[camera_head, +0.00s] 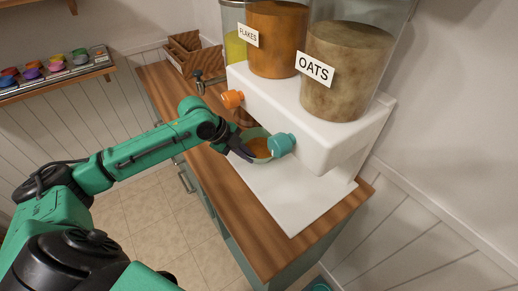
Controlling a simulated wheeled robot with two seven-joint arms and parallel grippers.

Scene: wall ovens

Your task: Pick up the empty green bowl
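A bowl with a pale greenish rim (260,147) is under the dispenser, beside the teal knob. Its inside shows orange-brown, so it does not look empty. My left gripper (242,149) is at the left side of this bowl, its dark fingers against or very near the rim. The fingers are partly hidden, and I cannot tell whether they are closed on it. My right gripper is not in view.
The white dispenser (350,148) bears jars of flakes (277,50) and oats (346,90), with an orange knob (232,99) and a teal knob (283,145). A wooden counter (215,190) surrounds it. Small coloured items (57,65) sit on the left shelf.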

